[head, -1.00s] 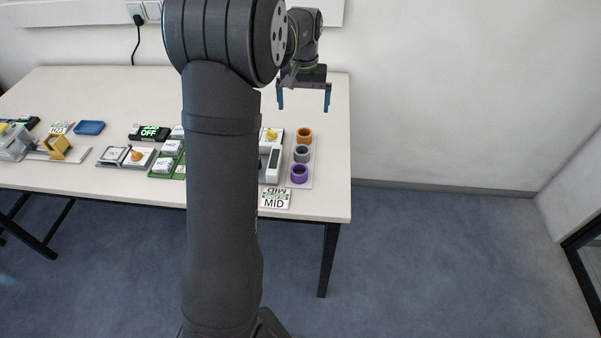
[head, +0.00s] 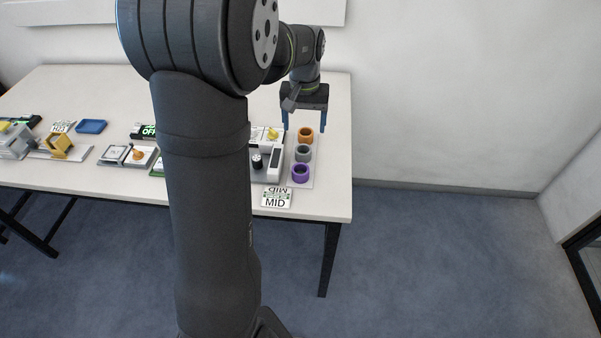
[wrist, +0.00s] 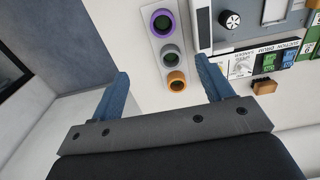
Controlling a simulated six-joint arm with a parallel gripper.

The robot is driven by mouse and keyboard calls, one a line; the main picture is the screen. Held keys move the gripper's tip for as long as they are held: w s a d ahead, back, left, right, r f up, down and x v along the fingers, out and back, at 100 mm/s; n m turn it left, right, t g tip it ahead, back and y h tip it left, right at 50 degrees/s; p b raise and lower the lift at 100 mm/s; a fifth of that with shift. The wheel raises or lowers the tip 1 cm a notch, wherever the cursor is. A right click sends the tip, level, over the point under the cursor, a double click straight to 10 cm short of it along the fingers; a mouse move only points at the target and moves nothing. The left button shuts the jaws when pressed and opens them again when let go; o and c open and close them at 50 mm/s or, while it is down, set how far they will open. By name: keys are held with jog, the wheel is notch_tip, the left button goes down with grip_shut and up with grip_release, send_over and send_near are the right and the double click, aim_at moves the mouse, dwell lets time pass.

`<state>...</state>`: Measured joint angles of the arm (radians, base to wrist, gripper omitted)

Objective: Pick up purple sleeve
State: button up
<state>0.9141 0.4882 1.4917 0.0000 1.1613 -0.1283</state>
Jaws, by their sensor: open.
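The purple sleeve (head: 300,173) is a short ring standing upright at the near end of a grey strip at the table's right side. In the wrist view the purple sleeve (wrist: 163,22) is at the top, farthest of the three sleeves from my gripper. My gripper (head: 304,128) is open and empty, pointing down above the far end of the strip, near the orange sleeve (head: 305,135). In the wrist view its blue fingers (wrist: 165,80) are spread wide, with nothing between them in contact. The grey sleeve (head: 303,153) stands between the orange and purple ones.
A device with a black knob (head: 257,161) stands just left of the strip. A MID card (head: 276,197) lies at the table's front edge. A blue tray (head: 91,126) and other fixtures are farther left. My arm hides part of the table's middle.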

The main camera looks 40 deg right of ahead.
send_over(301, 170)
jog(key=s, duration=0.2)
jog(key=f, duration=1.2)
jog(key=shift+w+a+f, duration=0.15)
jog(key=shift+a, duration=0.1)
jog(key=shift+w+a+f, duration=0.1)
jog(key=shift+a+f, duration=0.1)
jog(key=shift+f, duration=1.15)
jog(key=shift+a+f, duration=0.2)
jog(key=shift+f, duration=1.1)
jog(key=shift+c, duration=0.4)
jog(key=c, duration=1)
